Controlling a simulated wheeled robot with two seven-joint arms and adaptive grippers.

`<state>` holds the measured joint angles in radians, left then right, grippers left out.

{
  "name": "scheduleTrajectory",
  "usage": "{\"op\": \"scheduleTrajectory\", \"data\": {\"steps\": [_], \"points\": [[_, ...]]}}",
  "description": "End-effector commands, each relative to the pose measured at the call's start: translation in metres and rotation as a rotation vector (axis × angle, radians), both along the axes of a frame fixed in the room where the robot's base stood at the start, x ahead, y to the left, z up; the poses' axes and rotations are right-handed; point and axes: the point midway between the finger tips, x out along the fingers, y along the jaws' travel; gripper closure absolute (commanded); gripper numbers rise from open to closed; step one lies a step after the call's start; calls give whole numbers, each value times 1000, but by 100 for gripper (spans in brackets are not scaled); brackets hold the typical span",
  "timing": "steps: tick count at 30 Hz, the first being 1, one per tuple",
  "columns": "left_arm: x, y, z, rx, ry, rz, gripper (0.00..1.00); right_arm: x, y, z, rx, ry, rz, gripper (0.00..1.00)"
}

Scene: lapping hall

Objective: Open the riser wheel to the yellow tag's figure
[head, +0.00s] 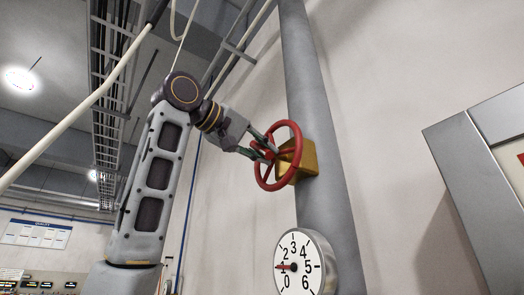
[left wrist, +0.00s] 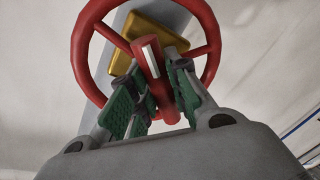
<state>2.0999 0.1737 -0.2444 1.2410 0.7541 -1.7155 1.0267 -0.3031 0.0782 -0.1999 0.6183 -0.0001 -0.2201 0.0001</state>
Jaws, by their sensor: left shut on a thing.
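The red riser wheel (head: 298,147) sits on a yellow-gold valve block (head: 308,160) on a thick grey pipe. My left gripper (head: 264,147) reaches it from the left and is shut on the wheel's middle part. In the left wrist view, the green-padded fingers (left wrist: 155,100) lie on both sides of a red bar with a white mark (left wrist: 152,60), inside the wheel's rim (left wrist: 82,50). The round white gauge (head: 303,262) below has figures 0 to 6; its red needle points left, at about 1. No tag with a readable figure shows. My right gripper is not in view.
The grey pipe (head: 313,75) runs up the pale wall. A grey-framed panel (head: 460,160) stands out at the right. A cable tray (head: 105,60) and a pale slanting pipe (head: 85,105) are at the upper left. The wall between pipe and panel is bare.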

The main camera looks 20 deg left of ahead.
Motion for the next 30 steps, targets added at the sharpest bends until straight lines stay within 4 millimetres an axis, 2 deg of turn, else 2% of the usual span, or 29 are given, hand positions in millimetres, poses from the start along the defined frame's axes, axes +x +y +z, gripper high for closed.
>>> {"op": "scheduleTrajectory", "data": {"steps": [14, 15, 19, 30], "points": [[0, 0, -1, 45, -31, -1, 100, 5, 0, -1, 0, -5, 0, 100], [0, 0, -1, 45, -31, -1, 78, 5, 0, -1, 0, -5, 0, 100], [0, 0, -1, 44, -31, 0, 61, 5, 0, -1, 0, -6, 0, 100], [-1, 0, 0, 43, -33, 0, 59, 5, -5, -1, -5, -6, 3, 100]]}}
